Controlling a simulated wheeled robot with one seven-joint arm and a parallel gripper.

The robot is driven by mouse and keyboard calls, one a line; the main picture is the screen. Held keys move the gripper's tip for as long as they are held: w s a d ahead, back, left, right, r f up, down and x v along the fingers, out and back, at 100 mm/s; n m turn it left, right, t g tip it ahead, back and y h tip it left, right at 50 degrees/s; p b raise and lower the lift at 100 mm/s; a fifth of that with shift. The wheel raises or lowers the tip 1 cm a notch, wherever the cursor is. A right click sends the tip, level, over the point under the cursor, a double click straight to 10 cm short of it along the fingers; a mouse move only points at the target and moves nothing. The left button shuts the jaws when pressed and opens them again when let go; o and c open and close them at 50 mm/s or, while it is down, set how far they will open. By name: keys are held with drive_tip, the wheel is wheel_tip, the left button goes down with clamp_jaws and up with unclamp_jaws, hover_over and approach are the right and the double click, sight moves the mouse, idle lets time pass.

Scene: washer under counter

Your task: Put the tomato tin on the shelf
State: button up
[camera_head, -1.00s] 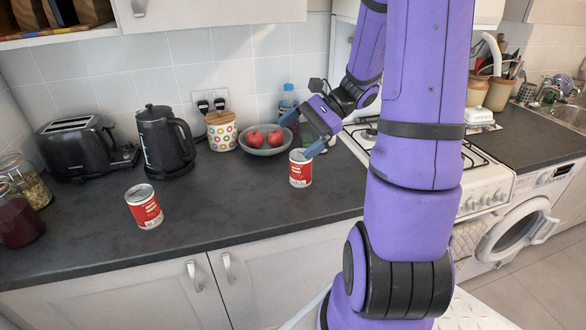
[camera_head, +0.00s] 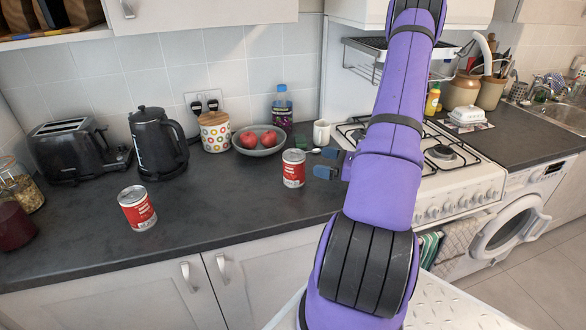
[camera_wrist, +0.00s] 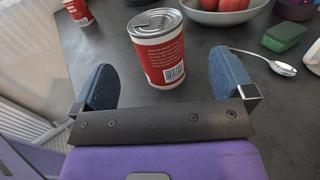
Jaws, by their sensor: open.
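A red-and-white tin (camera_head: 293,168) stands upright on the counter in front of the fruit bowl, and it also shows in the wrist view (camera_wrist: 158,50). My gripper (camera_head: 329,163) is low over the counter, just right of this tin. In the wrist view my gripper (camera_wrist: 164,84) is open, with its blue fingertips apart and the tin ahead, roughly between their lines. A second red-and-white tin (camera_head: 137,208) stands upright nearer the front left; part of a red tin (camera_wrist: 78,10) shows at the wrist view's top left. The labels are too small to read.
A bowl of red fruit (camera_head: 259,142), a white mug (camera_head: 321,133), a spoon (camera_head: 313,151) and a bottle (camera_head: 282,108) stand behind or beside the near tin. A kettle (camera_head: 157,145) and toaster (camera_head: 72,150) are at left. The hob (camera_head: 440,155) is at right.

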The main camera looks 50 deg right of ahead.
sight(294, 154)
drive_tip(key=x, duration=0.9)
drive_tip(key=shift+w+a, duration=0.25)
drive_tip(key=shift+a, duration=0.1)
drive_tip(key=c, duration=1.3)
drive_tip(key=shift+o, duration=0.2)
